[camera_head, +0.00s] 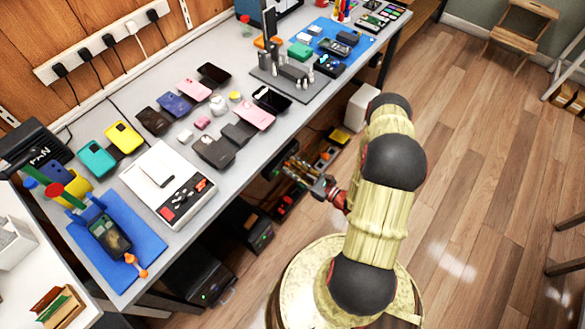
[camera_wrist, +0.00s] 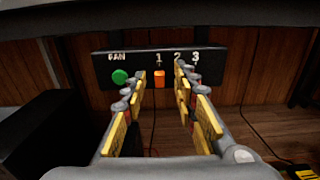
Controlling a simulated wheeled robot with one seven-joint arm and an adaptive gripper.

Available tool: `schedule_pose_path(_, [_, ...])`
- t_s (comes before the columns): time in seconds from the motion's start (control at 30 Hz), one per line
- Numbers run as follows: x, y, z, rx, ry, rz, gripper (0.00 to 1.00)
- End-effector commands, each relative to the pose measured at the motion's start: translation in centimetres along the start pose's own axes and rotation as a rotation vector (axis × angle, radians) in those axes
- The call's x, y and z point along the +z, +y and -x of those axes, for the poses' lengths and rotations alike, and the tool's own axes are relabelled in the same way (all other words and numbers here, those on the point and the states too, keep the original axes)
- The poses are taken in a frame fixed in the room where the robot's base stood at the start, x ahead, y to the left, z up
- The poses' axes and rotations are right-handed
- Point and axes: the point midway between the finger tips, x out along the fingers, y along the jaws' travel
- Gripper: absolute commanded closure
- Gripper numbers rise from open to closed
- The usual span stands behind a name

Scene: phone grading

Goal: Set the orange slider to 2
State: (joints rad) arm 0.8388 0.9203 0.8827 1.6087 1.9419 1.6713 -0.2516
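A dark panel (camera_wrist: 128,66) hangs in the wrist view, marked with a word that looks like FAN and the numbers 1, 2 and 3. The orange slider (camera_wrist: 159,79) is an upright orange block directly below the 1. A round green knob (camera_wrist: 120,76) sits left of it, under the word. My gripper (camera_wrist: 160,84) is open and empty, its yellow-padded fingers to either side of the slider in the picture. Whether they reach it in depth I cannot tell. In the head view my gripper (camera_head: 314,182) is low beside the workbench's front edge; the slider cannot be made out there.
The workbench (camera_head: 245,150) overhangs this area and holds several phones, a white scale (camera_head: 150,205) and a blue mat (camera_head: 143,247). A dark box (camera_head: 195,278) with a green light stands below. In the wrist view a dark block (camera_wrist: 45,135) fills the lower left.

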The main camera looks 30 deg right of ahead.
Motion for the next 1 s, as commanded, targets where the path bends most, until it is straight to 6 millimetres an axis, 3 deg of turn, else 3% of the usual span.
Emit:
schedule_pose_path(0.33, [0.03,0.02,-0.34,0.000,0.000,-0.001,0.71])
schedule_pose_path(0.83, [0.01,0.02,-0.33,0.000,0.000,0.000,0.99])
schedule_pose_path(1.0, [0.01,0.02,-0.32,0.000,0.000,0.000,1.00])
